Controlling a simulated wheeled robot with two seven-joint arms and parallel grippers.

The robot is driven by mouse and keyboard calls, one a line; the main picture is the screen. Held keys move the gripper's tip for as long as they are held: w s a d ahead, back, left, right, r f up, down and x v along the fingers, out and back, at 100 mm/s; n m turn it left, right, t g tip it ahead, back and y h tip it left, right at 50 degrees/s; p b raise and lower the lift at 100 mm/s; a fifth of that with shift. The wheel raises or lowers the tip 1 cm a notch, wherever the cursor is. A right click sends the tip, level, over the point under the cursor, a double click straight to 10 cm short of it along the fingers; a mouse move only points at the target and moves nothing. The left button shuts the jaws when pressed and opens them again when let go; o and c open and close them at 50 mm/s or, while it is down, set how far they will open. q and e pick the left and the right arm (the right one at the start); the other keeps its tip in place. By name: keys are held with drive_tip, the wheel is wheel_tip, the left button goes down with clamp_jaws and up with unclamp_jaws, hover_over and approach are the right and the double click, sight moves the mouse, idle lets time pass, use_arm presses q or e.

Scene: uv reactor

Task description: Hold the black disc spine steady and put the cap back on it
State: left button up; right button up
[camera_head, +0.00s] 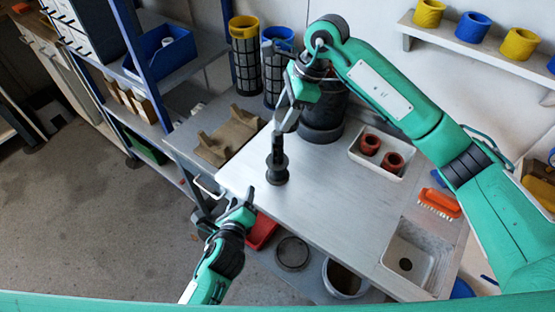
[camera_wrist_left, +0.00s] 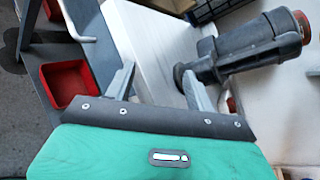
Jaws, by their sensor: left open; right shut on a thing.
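My left gripper (camera_head: 243,203) is open and empty at the bench's front edge, below and left of the spine. In the left wrist view its fingers (camera_wrist_left: 157,85) are apart, with the spine beyond the right finger.
A white tray (camera_head: 361,161) with two red-brown cups is on the right. Behind the spine stand a dark bucket (camera_head: 335,105) and yellow and blue mesh cylinders (camera_head: 246,65). A brown holder (camera_head: 228,140) lies left. A brush (camera_head: 440,203) and sink (camera_head: 412,258) are front right.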

sight(279, 143)
drive_tip(key=shift+w+a+r+m+t, duration=0.15)
drive_tip(key=shift+w+a+r+m, duration=0.1)
drive_tip(key=shift+a+r+m, duration=0.25)
drive_tip(key=shift+w+a+r+m+t, duration=0.15)
drive_tip(key=shift+w+a+r+m, duration=0.05)
drive_tip(key=shift+a+r+m, duration=0.3)
use_arm(q)
drive_tip(key=w+d+r+m+t+h, duration=0.1)
drive_tip(key=d+r+m+t+h, duration=0.2)
drive_tip(key=d+r+m, duration=0.4)
wheel_tip(279, 143, up, 2)
drive_tip(key=m, duration=0.4)
drive_tip(key=shift+r+h, duration=0.2)
drive_tip(key=shift+h, duration=0.2)
drive_tip(key=shift+w+d, duration=0.1)
drive_tip(key=shift+w, duration=0.05)
drive_tip(key=x, duration=1.2)
drive_tip(key=shift+f, duration=0.1)
clamp_jaws()
use_arm(e)
drive_tip(key=shift+f, duration=2.45)
